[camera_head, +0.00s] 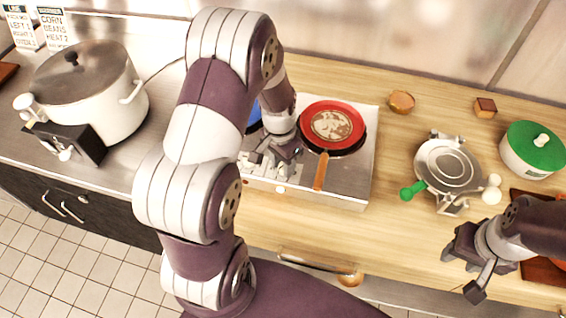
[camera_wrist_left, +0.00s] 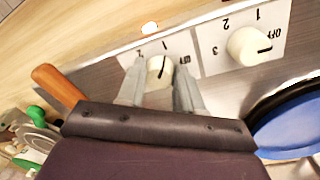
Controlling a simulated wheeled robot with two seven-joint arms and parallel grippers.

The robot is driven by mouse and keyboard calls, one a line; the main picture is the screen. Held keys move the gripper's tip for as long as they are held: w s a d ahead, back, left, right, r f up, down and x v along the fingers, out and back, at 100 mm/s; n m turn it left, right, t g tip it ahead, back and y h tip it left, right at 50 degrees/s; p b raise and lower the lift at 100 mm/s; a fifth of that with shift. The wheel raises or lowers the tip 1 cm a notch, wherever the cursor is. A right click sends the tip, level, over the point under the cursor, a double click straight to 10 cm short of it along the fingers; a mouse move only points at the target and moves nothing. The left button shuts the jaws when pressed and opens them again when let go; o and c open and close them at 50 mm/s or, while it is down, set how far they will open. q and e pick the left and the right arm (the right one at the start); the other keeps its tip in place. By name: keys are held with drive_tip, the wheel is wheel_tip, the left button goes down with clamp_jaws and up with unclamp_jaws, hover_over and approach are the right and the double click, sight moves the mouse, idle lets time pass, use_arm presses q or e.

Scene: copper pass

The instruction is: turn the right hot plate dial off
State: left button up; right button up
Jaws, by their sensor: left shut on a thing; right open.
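The hot plate unit (camera_head: 350,186) stands on the counter, with a red pan (camera_head: 354,116) on its right side and a blue pan (camera_head: 253,116) on its left, mostly hidden by my arm. In the left wrist view, the right dial (camera_wrist_left: 158,71) is a cream knob with a dark pointer line, between my left gripper's (camera_wrist_left: 159,88) two fingers, which are shut on it. The exact mark its pointer faces is hard to read. The left dial (camera_wrist_left: 249,46) is free, its pointer toward OFF. In the head view, my left gripper (camera_head: 272,160) is at the unit's front. My right gripper (camera_head: 468,262) is open and empty.
The pan's orange handle (camera_head: 320,171) is close beside my left gripper. A large lidded pot (camera_head: 90,85) stands at left. A waffle-iron-like appliance (camera_head: 447,165) with a green handle and a green-lidded pot (camera_head: 535,150) stand at right. A small glowing light (camera_wrist_left: 149,27) is near the right dial.

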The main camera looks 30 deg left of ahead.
use_arm(q)
drive_tip(key=m, duration=0.4)
drive_tip(key=shift+w+r+m, duration=0.15)
drive_tip(key=shift+m, duration=0.15)
drive_tip(key=shift+w+m+g, duration=0.1)
drive_tip(key=shift+m+g, duration=0.2)
drive_tip(key=shift+m, duration=2.3)
drive_tip(key=shift+y, duration=0.3)
drive_tip(key=o, duration=1)
drive_tip(key=shift+o, duration=0.2)
drive_tip(key=r, duration=0.3)
drive_tip(key=r+b, duration=0.1)
drive_tip(key=r, duration=0.4)
drive_tip(key=shift+w+a+r, duration=0.15)
drive_tip(key=shift+w+r, duration=0.1)
drive_tip(key=shift+r, duration=0.15)
wheel_tip(320, 180, up, 4)
drive_tip(key=shift+w+f, duration=0.1)
